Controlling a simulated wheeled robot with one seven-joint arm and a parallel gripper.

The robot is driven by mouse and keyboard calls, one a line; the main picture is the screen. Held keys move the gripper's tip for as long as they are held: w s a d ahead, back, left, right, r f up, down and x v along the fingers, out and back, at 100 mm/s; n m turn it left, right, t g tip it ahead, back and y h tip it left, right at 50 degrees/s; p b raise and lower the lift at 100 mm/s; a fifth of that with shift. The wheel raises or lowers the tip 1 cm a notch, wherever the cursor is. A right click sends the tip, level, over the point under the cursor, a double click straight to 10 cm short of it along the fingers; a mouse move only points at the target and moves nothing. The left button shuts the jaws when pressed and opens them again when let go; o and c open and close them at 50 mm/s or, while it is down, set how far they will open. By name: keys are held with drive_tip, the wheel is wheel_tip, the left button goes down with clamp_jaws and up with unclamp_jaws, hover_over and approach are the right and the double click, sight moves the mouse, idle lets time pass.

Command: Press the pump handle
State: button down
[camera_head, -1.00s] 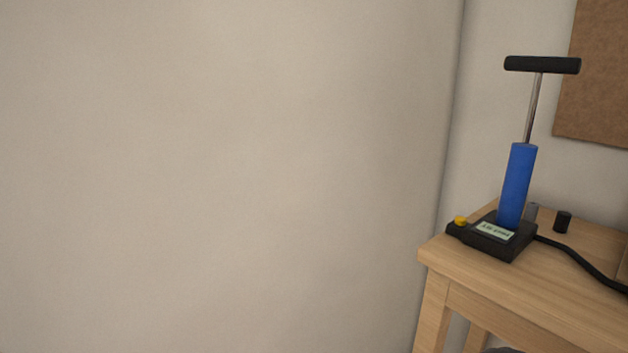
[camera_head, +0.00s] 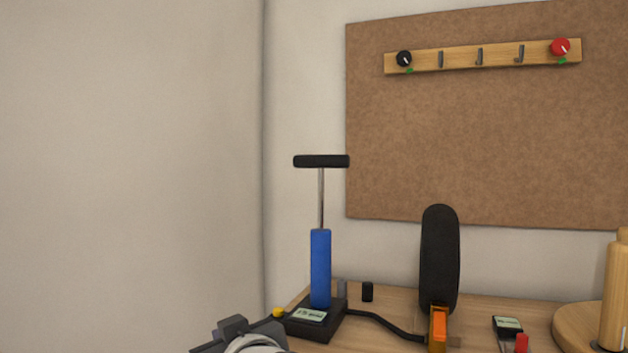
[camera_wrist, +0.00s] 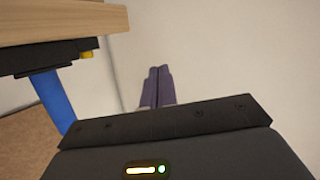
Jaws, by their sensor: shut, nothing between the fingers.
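The hand pump stands upright at the left end of the wooden table, with a blue barrel (camera_head: 320,268) on a black base (camera_head: 312,324). Its black T-shaped handle (camera_head: 321,161) is raised on a thin metal rod (camera_head: 321,198). My gripper (camera_wrist: 158,74) is shut and empty, its two fingers together against the pale wall in the wrist view. There the blue barrel (camera_wrist: 53,99) shows upside down, left of the fingers and apart from them. The handle is hidden in that view. In the head view, part of my arm shows low left of the pump base.
A black wheel (camera_head: 439,258) on an orange holder stands right of the pump, with a hose between. A wooden cylinder (camera_head: 617,290) is at far right. A corkboard (camera_head: 480,150) with a hook rail hangs behind.

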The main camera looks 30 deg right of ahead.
drive_tip(key=w+d+r+m+t+h+b, duration=0.1)
drive_tip(key=w+d+r+t+h, duration=0.15)
drive_tip(key=r, duration=0.55)
drive_tip(key=w+d+r+m+t+h+b, duration=0.1)
drive_tip(key=w+d+r+t+h, duration=0.2)
drive_tip(key=r, duration=0.4)
drive_tip(key=s+d+r+m+g+h, duration=0.2)
drive_tip(key=d+r+m+h, duration=0.1)
drive_tip(key=h, duration=0.5)
drive_tip(key=s+d+r+m+g+h+b, duration=0.1)
drive_tip(key=s+d+r+m+g+h, duration=0.1)
drive_tip(key=m+h, duration=0.5)
wheel_tip(320, 180, up, 3)
drive_tip(key=shift+s+d+f+h, duration=0.1)
drive_tip(key=shift+s+d+h, duration=0.45)
drive_tip(key=shift+s+d, duration=0.2)
wheel_tip(320, 180, up, 7)
drive_tip(key=p, duration=0.3)
hover_over(321, 192)
drive_tip(key=s+a, duration=0.2)
drive_tip(key=a, duration=0.1)
drive_tip(key=f, duration=0.2)
drive_tip(key=d+f, duration=0.1)
drive_tip(key=shift+w+f, duration=0.2)
drive_tip(key=shift+w, duration=0.1)
